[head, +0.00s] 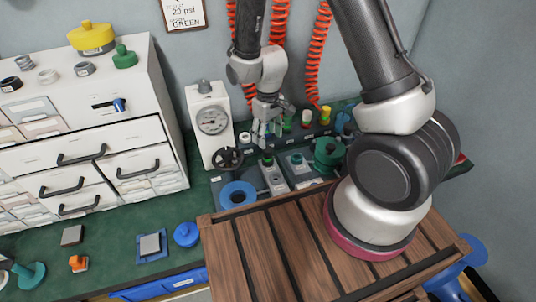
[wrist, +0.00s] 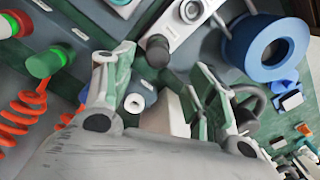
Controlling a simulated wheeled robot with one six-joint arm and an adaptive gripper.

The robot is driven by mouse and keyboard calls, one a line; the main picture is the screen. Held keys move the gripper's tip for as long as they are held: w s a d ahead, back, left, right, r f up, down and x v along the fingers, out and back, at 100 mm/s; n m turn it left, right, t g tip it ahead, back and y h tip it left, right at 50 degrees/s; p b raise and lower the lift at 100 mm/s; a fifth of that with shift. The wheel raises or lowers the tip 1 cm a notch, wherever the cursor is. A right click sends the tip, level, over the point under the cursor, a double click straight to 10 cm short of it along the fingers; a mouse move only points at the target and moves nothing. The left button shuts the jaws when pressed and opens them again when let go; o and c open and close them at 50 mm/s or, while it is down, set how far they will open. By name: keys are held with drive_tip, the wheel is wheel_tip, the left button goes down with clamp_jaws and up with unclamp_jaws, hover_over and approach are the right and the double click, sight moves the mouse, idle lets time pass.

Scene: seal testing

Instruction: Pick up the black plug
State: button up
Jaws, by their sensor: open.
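The black plug (wrist: 158,50) looks like a short dark cylinder at the end of a pale block (wrist: 178,28) in the wrist view. It lies between and just beyond my fingertips, apart from both fingers. In the head view, the dark-topped piece (head: 266,159) on the same kind of block (head: 273,180) seems to be it, though small and partly under the fingers. My gripper (head: 266,136) hangs above the rear of the bench, fingers pointing down. In the wrist view, my gripper (wrist: 154,68) has its fingers spread wide with nothing held.
A blue ring (head: 238,195) lies left of the block. A white gauge unit (head: 209,122) with a black handwheel (head: 228,158) stands close on the left. A green fixture (head: 328,155) is on the right, with capped pieces (head: 326,114) behind. A wooden slatted surface (head: 262,250) is in front.

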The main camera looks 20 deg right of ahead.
sight(268, 148)
wheel_tip(268, 148, down, 7)
drive_tip(key=shift+d+f, duration=0.1)
drive_tip(key=shift+d, duration=0.05)
drive_tip(key=c, duration=1.2)
